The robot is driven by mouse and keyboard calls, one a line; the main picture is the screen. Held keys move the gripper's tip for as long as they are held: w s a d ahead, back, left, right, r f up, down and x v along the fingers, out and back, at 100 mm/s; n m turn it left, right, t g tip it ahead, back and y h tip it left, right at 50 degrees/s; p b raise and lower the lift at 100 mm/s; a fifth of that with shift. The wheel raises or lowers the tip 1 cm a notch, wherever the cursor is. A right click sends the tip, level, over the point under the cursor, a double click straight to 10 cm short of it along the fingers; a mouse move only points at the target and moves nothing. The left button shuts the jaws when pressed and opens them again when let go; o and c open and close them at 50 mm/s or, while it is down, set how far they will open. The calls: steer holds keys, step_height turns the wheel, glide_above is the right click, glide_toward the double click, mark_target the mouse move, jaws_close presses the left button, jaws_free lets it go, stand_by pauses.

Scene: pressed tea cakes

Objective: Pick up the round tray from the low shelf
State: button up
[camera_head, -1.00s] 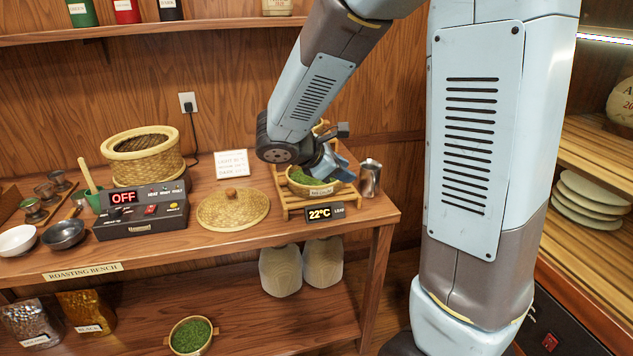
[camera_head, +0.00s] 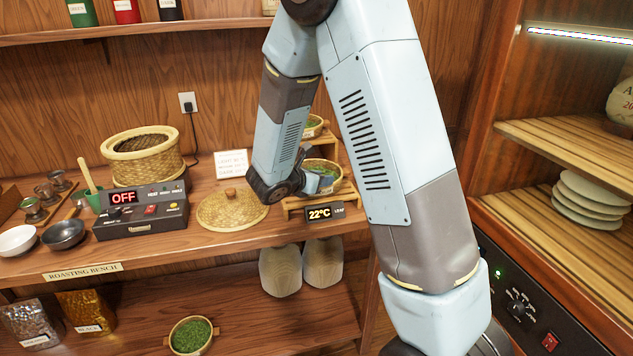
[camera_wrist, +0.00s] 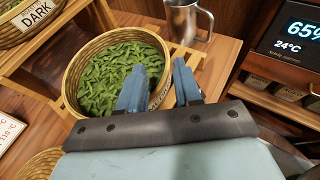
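A round woven tray (camera_head: 340,174) of green leaves sits on the low step of a small wooden stand on the bench. It fills much of the wrist view (camera_wrist: 69,75), with a label on its near right side. My gripper (camera_wrist: 160,78) is open at this tray. Its left blue finger overlaps the leaves and its right finger is outside the rim; I cannot tell whether they touch the tray. In the head view my arm hides part of the tray. Another round tray of green leaves (camera_head: 172,339) stands on the shelf under the bench.
A tray labelled DARK (camera_wrist: 38,14) stands on the higher step. A metal mug (camera_wrist: 187,22) stands just behind the tray. A woven lid (camera_head: 215,214) lies to the left, beside a control box (camera_head: 140,222). A temperature display (camera_head: 320,213) is at the stand's front.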

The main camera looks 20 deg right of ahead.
steer(key=shift+s+f+x, duration=0.1)
steer(key=shift+f+x, duration=0.05)
steer(key=shift+x, duration=1.05)
steer(key=shift+s+f+x, duration=0.1)
steer(key=shift+f+x, duration=0.05)
steer(key=shift+x, duration=1)
steer(key=shift+s+f+x, duration=0.1)
steer(key=shift+x, duration=1.1)
jaws_close()
